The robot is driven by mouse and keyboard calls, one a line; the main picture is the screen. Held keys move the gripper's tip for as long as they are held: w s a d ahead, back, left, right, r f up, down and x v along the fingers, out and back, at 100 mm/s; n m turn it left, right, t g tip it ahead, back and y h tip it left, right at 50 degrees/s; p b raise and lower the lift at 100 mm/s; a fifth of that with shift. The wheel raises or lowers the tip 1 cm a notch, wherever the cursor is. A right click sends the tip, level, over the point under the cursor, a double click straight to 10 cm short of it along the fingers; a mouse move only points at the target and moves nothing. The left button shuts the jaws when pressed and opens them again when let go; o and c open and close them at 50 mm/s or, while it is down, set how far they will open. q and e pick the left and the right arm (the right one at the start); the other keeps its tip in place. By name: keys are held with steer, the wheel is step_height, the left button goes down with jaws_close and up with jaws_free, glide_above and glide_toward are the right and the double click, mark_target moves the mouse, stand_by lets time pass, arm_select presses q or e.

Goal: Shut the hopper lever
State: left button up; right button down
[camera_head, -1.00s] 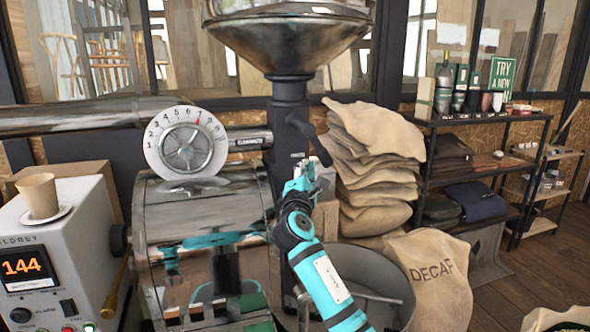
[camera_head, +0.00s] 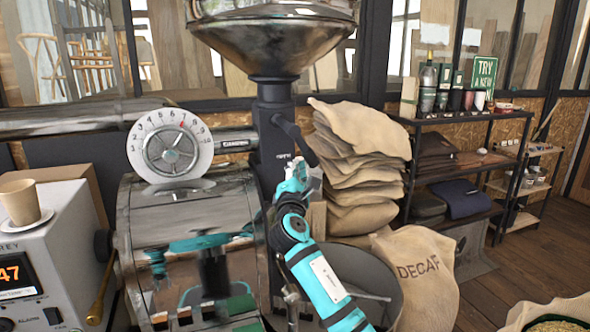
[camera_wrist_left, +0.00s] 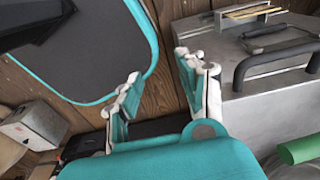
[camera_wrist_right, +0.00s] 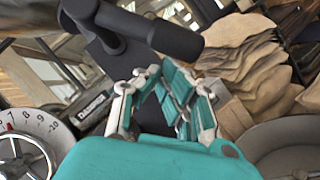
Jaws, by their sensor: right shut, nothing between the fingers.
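The hopper lever (camera_head: 297,140) is a dark handle on the black column (camera_head: 273,120) under the metal hopper (camera_head: 275,40). It slants down to the right. In the right wrist view the lever (camera_wrist_right: 150,33) is a thick black bar across the top, beyond my fingertips. My right gripper (camera_head: 298,168) is shut and empty, just below the lever's lower end; a small gap or contact there cannot be told. It also shows in the right wrist view (camera_wrist_right: 160,78). My left gripper (camera_wrist_left: 158,68) is open and empty, seen only in the left wrist view.
The roaster drum (camera_head: 190,215) with a numbered dial (camera_head: 170,146) stands left of the column. A round cooling tray (camera_head: 375,265) lies below my right arm. Stacked sacks (camera_head: 355,165) and a DECAF sack (camera_head: 425,280) stand right. A control box with a cup (camera_head: 20,202) is left.

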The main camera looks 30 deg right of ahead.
mark_target(316, 163)
steer(key=shift+d+r+n, duration=0.1)
steer(key=shift+d+n, duration=0.15)
steer(key=shift+n, duration=0.15)
steer(key=d+n+t+y, duration=0.1)
steer(key=n, duration=0.1)
steer(key=s+d+r+n+t+y, duration=0.1)
steer(key=d+n, duration=0.1)
steer(key=n, duration=0.1)
steer(key=d+n+t+b, duration=0.1)
steer(key=n+t, duration=0.1)
steer(key=n, duration=0.1)
steer(key=shift+s+d+r+y, duration=0.15)
steer(key=shift+d+r+y, duration=0.15)
steer(key=shift+y, duration=0.1)
steer(key=shift+s+d+r+n+t+y+b, duration=0.15)
steer(key=shift+d+r+n+t+y, duration=0.3)
steer(key=shift+n+y, duration=0.65)
steer(key=shift+s+d+r+n+t+y+b, duration=0.1)
steer(key=shift+d+r+n+t+y+b, duration=0.35)
steer(key=shift+n, duration=1.1)
steer(key=shift+s+d+r+n+t+y, duration=0.1)
steer(key=shift+d+r+n+t+y, duration=0.2)
steer(key=shift+r+n+y, duration=0.75)
steer(key=shift+f+n, duration=0.3)
steer(key=shift+n, duration=0.2)
